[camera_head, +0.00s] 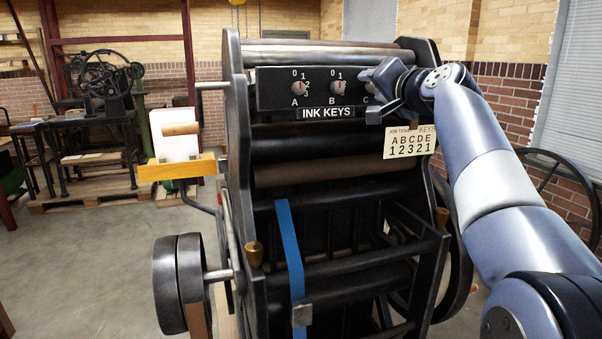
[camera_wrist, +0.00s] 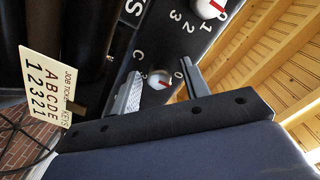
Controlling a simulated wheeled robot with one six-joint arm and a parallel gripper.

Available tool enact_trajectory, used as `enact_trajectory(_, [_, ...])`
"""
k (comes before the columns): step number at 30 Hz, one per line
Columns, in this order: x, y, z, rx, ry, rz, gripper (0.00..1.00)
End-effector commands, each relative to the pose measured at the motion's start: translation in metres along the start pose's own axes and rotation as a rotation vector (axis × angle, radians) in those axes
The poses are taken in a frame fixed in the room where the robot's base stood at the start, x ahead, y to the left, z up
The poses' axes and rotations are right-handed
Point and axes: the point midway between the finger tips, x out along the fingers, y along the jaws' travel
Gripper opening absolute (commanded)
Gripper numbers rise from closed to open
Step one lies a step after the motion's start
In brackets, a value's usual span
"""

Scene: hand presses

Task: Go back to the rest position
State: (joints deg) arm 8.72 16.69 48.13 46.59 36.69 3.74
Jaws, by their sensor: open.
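My gripper (camera_head: 372,92) is in front of the black ink key panel (camera_head: 278,96) on the press, with its arm reaching in from the right. In the wrist view its two fingers (camera_wrist: 162,86) are apart, with the white knob C (camera_wrist: 158,80) showing between them; I cannot tell whether they touch it. Knob A (camera_head: 299,88) and knob B (camera_head: 338,88) stand clear to the left in the head view. My gripper and arm hide the panel's right part. The job ticket (camera_head: 410,142) reads A B C D E over 1 2 3 2 1.
The press has dark rollers (camera_head: 310,142) below the panel and a blue strap (camera_head: 290,245). A wooden shelf (camera_head: 178,169) juts out at its left. Another old press (camera_head: 95,85) stands at the back left. Open floor (camera_head: 90,255) lies to the left.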

Motion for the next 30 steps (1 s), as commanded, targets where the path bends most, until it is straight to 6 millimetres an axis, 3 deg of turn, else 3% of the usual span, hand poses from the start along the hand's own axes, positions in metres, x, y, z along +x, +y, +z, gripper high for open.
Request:
enact_trajectory(11, [-0.009,0.001,0.000,-0.011,0.003,0.001,0.44])
enact_trajectory(17, [-0.037,0.002,0.000,-0.013,0.004,0.002,0.44])
enact_trajectory(28, [-0.108,0.002,0.001,-0.014,0.004,0.002,0.44])
enact_trajectory(29, [-0.112,0.002,0.001,-0.014,0.002,0.002,0.44])
enact_trajectory(30, [-0.096,0.001,0.000,-0.011,-0.005,0.001,0.44])
